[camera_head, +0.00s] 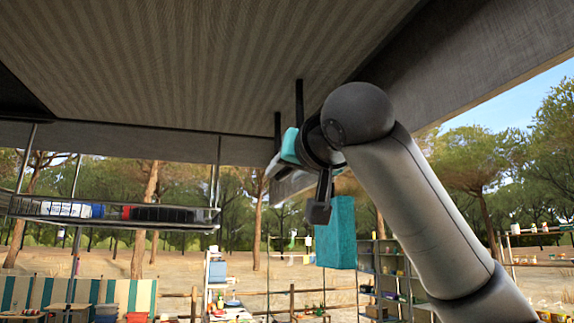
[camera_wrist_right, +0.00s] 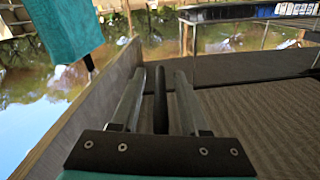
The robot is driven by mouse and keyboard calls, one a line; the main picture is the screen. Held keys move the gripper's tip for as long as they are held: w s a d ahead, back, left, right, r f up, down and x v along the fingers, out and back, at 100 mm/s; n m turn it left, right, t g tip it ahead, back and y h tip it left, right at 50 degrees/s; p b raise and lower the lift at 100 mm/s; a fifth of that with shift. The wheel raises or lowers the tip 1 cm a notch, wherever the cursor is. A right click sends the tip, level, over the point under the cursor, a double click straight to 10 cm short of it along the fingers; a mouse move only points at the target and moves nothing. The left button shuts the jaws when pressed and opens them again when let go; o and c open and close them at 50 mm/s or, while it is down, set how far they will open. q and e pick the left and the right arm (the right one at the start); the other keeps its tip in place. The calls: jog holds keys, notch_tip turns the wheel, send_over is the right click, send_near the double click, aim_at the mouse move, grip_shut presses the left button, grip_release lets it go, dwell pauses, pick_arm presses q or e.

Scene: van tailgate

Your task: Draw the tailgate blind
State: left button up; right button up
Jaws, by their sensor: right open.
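A ribbed grey-brown panel (camera_head: 190,60) spans overhead, with a plain dark edge strip (camera_head: 120,138) along its far side; I cannot tell whether this panel is the blind. Two dark strap-like bars (camera_head: 299,105) hang at the strip's right end. My right gripper (camera_head: 279,183) is raised there, partly hidden by its own wrist. In the right wrist view the gripper (camera_wrist_right: 160,78) is open, its two fingers on either side of a dark bar (camera_wrist_right: 160,110), with gaps at both sides. The ribbed panel (camera_wrist_right: 270,125) also shows there. My left gripper is not in view.
A teal cloth (camera_head: 336,235) hangs right beside my right wrist. A slanted side panel (camera_head: 470,45) closes the upper right. Shelves (camera_head: 390,262) and trees stand farther off outside.

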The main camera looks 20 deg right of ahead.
grip_shut()
dwell(0.4)
dwell(1.1)
